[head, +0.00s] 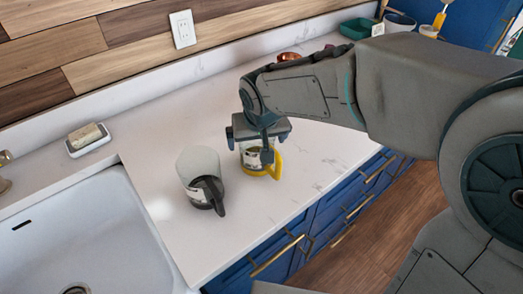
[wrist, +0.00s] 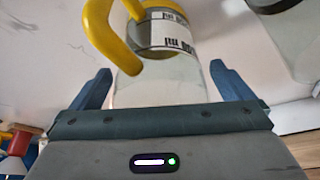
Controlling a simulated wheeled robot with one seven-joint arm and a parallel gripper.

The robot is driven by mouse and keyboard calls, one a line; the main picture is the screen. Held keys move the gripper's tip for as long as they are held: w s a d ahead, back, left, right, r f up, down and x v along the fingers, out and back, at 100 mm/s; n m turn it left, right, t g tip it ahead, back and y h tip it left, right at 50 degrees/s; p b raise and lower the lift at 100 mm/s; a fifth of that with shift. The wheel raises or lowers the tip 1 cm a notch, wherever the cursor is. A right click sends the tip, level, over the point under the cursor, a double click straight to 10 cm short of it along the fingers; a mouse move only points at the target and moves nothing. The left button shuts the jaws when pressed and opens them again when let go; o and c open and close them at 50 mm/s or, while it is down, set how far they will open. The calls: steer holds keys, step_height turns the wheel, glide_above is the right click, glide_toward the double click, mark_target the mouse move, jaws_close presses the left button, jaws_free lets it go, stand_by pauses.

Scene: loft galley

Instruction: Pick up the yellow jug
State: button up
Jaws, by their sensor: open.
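The yellow jug (head: 274,168) stands on the white counter, with a clear body and a yellow handle facing front right. My gripper (head: 260,140) is over it from above, and its palm hides the jug's top in the head view. In the wrist view the jug (wrist: 168,40) extends between the two open fingers of my gripper (wrist: 160,88), one on each side. Gaps show beside the jug there, and I cannot tell whether either finger touches it.
A similar jug with a dark handle (head: 203,180) stands close by on the left. A sink (head: 80,235) is at the lower left, and a soap dish (head: 88,141) is behind it. A copper-coloured item (head: 289,57) and a green container (head: 357,28) stand at the back. Counter space in front is clear.

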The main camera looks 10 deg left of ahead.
steer(key=shift+w+f, duration=0.15)
steer(key=shift+f, duration=0.25)
steer(key=shift+c, duration=0.3)
steer(key=c, duration=1)
steer(key=shift+o, duration=0.2)
steer(key=shift+r, duration=0.15)
